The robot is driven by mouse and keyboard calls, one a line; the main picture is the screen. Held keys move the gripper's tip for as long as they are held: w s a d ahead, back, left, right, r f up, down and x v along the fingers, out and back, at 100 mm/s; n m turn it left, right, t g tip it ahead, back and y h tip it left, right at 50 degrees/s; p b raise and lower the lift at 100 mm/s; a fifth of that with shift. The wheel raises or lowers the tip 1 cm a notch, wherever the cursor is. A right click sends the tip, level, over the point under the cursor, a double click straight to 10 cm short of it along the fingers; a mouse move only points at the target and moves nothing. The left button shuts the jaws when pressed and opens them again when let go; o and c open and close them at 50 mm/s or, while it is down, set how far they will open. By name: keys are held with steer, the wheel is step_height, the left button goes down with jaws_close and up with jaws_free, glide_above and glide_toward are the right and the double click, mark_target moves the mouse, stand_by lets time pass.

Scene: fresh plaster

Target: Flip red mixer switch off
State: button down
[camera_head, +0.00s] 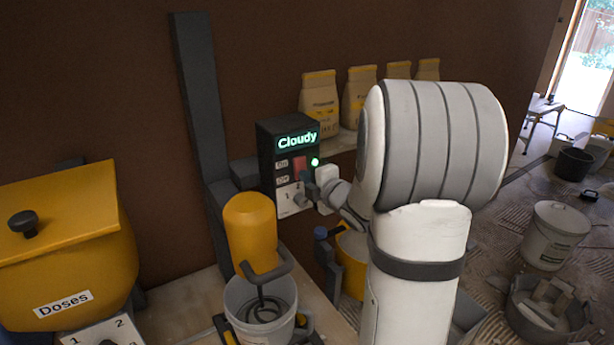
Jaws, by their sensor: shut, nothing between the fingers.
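The red switch (300,168) is on the front of a dark control box with a lit "Cloudy" display (297,141). A small green light (315,162) glows to the right of the switch. My gripper (309,185) is shut and empty, with its dark fingertips just below and to the right of the switch. I cannot tell whether they touch it. The yellow mixer (250,232) hangs below the box, with its whisk in a grey bucket (232,296). My white arm hides part of the area right of the box.
A yellow "Doses" bin (65,240) stands at the left. Several paper bags (319,105) line a shelf behind my arm. A white bucket (554,235) and a dark tub (547,300) are on the floor at the right.

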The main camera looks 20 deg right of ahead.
steer(key=shift+f, duration=0.1)
steer(key=s+d+f+b, duration=0.2)
steer(key=s+b, duration=0.5)
steer(key=s, duration=0.6)
steer(key=shift+s+f+t, duration=0.2)
steer(key=shift+t, duration=0.2)
steer(key=shift+w, duration=0.1)
stand_by(0.5)
